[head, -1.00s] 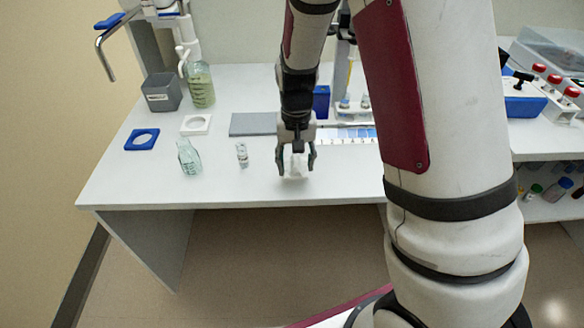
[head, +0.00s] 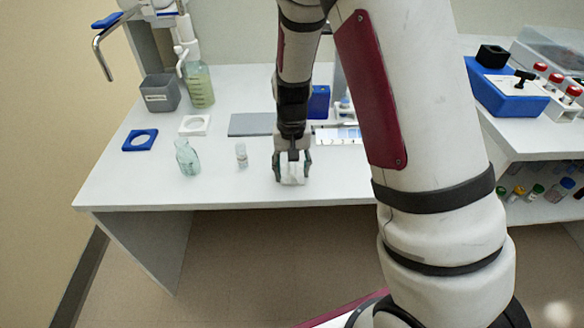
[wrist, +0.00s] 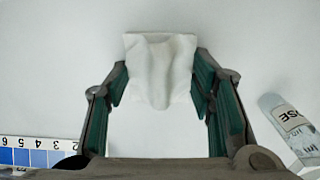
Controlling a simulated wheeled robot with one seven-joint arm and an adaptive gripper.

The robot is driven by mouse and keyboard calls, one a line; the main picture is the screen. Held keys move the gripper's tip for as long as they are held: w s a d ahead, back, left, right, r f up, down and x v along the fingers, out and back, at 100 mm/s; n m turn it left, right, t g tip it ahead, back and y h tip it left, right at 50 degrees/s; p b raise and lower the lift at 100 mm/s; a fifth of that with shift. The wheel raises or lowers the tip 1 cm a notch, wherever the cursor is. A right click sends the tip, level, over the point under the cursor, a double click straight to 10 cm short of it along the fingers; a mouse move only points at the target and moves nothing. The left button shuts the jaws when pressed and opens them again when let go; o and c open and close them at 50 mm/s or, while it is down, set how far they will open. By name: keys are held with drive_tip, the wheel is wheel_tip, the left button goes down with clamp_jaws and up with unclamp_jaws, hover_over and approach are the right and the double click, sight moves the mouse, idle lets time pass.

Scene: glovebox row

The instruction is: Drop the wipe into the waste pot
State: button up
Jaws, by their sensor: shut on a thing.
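The wipe (wrist: 160,68) is a white, folded cloth held between the fingertips of my gripper (wrist: 163,82) in the wrist view. In the head view my gripper (head: 292,172) points down over the front part of the white bench, with the wipe (head: 293,180) between its fingers. The wipe is at or just above the bench top; I cannot tell which. The likely waste pot is a grey, square, open container (head: 159,93) with a white label at the back left. Its label is too small to read, and my gripper is well to its right and nearer the front.
A glass bottle (head: 187,157), a blue holder (head: 140,140), a white holder (head: 195,125) and a green-tinted bottle (head: 200,86) are farther left. A grey plate (head: 251,124) lies behind.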

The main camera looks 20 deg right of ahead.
drive_tip(key=o, duration=0.9)
drive_tip(key=shift+f, duration=0.35)
drive_tip(key=shift+r, duration=0.1)
